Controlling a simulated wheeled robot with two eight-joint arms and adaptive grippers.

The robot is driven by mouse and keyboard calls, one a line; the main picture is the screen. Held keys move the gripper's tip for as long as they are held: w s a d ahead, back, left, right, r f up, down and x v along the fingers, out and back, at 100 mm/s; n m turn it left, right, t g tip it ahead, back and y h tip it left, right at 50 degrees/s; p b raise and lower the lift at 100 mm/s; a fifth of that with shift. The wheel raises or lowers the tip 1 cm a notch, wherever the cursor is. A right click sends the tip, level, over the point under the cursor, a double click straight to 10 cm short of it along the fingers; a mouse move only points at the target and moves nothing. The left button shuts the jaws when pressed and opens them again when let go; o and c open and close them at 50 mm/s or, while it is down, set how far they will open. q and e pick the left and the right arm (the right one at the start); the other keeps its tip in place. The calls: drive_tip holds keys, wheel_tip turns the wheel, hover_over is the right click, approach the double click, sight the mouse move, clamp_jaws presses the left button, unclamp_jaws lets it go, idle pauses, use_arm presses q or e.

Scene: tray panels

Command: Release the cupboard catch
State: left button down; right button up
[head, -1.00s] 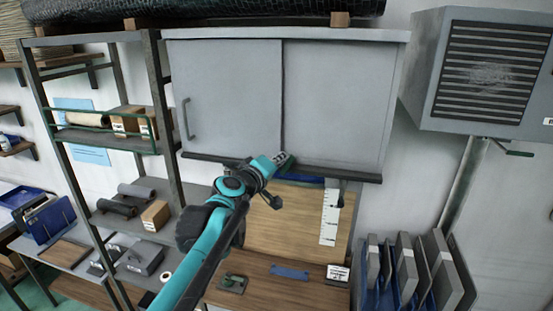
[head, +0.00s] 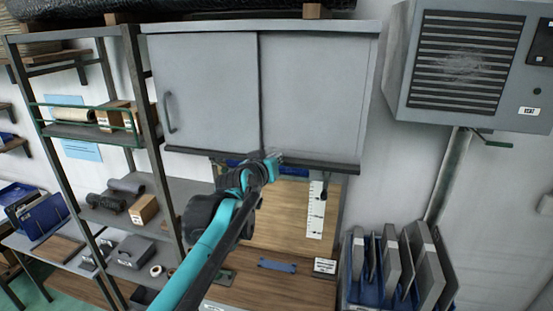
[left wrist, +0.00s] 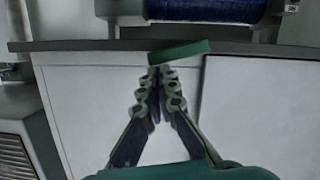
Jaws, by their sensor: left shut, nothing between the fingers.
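The grey cupboard (head: 320,90) hangs on the wall with two flat doors and a dark strip along its bottom edge. The left door has a bar handle (head: 167,112). In the left wrist view a green bar, which looks like the catch (left wrist: 180,52), lies slightly tilted across the cupboard's edge near the door seam. My left gripper (head: 274,158) is at the cupboard's bottom edge, just right of the seam. Its fingers (left wrist: 158,70) are shut and empty, with the tips right at the bar's left end; I cannot tell whether they touch. My right gripper is not in view.
A blue roll (left wrist: 205,10) lies beyond the cupboard edge in the left wrist view. An open shelf rack (head: 140,95) stands left of the cupboard. A vented grey unit (head: 465,65) hangs at right. A workbench (head: 255,290) and a blue rack of panels (head: 355,270) are below.

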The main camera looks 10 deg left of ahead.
use_arm(q)
drive_tip(key=s+a+r, duration=0.1)
drive_tip(key=s+r, duration=0.5)
drive_tip(key=s, duration=0.3)
drive_tip(key=shift+s+a+p, duration=0.35)
drive_tip(key=shift+s+a, duration=0.05)
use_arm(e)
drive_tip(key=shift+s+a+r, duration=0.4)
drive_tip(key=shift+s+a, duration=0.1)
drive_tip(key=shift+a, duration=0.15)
use_arm(q)
drive_tip(key=shift+w+d, duration=0.1)
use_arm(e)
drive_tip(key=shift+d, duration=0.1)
